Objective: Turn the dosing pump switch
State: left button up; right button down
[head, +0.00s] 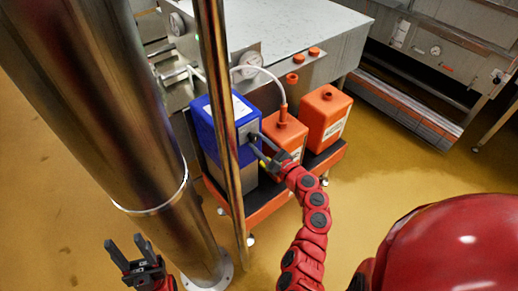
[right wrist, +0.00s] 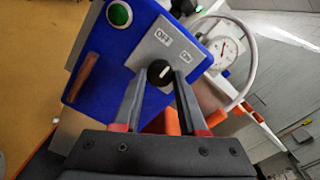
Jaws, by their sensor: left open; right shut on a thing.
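The dosing pump is a blue box (head: 208,130) with a grey switch plate on its side, left of centre in the head view. In the right wrist view the blue box (right wrist: 95,62) carries the grey plate (right wrist: 150,47) with OFF and ON labels. The black switch knob (right wrist: 160,72) has a white mark slanting to the upper right, roughly toward the ON label. My right gripper (right wrist: 158,80) is shut on the knob, one finger on each side; it also shows in the head view (head: 258,147). My left gripper (head: 124,241) is open and empty at the lower left.
A green button (right wrist: 119,14) sits on the blue box. Orange canisters (head: 283,138) (head: 325,115) stand beside the pump on an orange cart (head: 272,205). A thin metal pole (head: 222,110) and a thick steel column (head: 120,120) stand in front. Yellow floor is free at right.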

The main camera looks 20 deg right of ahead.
jog(key=n+b, duration=0.3)
jog(key=shift+f+n+b, duration=0.1)
jog(key=shift+n+b, duration=0.2)
jog(key=shift+n, duration=0.1)
jog(key=shift+n+b, duration=0.6)
jog(key=shift+n, duration=0.1)
jog(key=shift+r, duration=0.2)
jog(key=shift+c, duration=2.3)
grip_release()
jog(key=b+v, duration=0.2)
jog(key=v, duration=1.5)
jog(key=shift+s, duration=0.2)
jog(key=shift+d, duration=0.1)
dwell(1.7)
